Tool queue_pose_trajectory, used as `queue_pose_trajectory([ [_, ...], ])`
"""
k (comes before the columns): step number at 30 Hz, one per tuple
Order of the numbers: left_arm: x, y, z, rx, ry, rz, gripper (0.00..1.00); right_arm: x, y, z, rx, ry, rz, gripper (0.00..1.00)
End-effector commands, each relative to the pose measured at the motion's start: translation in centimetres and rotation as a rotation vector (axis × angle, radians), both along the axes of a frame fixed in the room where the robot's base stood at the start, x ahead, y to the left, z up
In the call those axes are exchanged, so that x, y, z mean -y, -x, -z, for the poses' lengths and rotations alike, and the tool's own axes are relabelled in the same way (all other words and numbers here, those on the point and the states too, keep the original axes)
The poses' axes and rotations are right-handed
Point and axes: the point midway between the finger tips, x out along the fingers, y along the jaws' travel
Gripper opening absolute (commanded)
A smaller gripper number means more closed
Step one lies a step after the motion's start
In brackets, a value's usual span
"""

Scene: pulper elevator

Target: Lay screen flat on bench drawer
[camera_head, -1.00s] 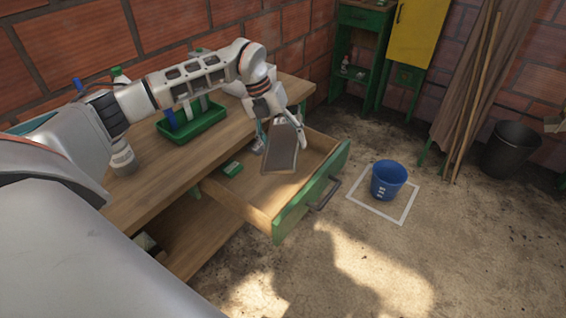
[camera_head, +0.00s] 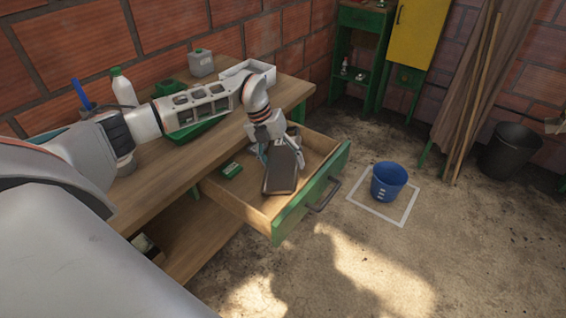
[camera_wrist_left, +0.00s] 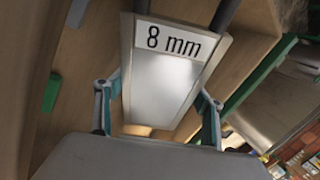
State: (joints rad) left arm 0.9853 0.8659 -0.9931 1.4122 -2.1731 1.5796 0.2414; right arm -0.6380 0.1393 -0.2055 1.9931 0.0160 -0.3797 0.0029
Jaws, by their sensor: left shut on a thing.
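The screen (camera_head: 281,174) is a dark grey framed panel inside the open bench drawer's outline in the head view. In the left wrist view the screen (camera_wrist_left: 168,82) has a light metal frame and a white "8 mm" label, with dark bars beyond the label. My left gripper (camera_head: 281,152) is shut on the screen, a finger at each side edge. The bench drawer (camera_head: 318,192) is pulled out, with a green front, dark handle and wooden floor. I cannot tell whether the screen touches the drawer floor. My right gripper is not in view.
A small green block (camera_head: 231,170) lies in the drawer's left part. The bench top (camera_head: 160,172) holds a white tray (camera_head: 262,68), a grey canister (camera_head: 201,62) and a white bottle (camera_head: 123,88). A blue bucket (camera_head: 389,182) stands on the floor beyond the drawer.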

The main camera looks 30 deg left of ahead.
Motion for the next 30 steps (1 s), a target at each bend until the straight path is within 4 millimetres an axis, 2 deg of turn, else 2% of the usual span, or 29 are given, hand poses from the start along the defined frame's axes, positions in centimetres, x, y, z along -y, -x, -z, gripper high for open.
queue_pose_trajectory([
  [2,0.0,0.0,0.2,0.000,0.001,0.000,0.31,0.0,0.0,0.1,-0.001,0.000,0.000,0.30],
  [3,0.0,0.0,0.2,0.000,0.000,0.000,0.78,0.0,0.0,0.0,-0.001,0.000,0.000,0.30],
  [4,0.0,0.0,0.2,0.000,0.000,0.000,0.85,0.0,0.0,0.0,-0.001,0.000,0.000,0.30],
  [17,-0.1,0.0,-0.3,0.000,0.000,-0.001,0.85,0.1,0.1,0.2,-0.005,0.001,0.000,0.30],
  [20,-0.6,0.1,-1.5,0.002,-0.002,-0.002,0.85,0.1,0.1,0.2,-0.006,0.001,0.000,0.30],
  [30,-2.8,0.9,-8.0,0.003,-0.001,-0.001,0.85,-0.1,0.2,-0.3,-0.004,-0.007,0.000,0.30],
])
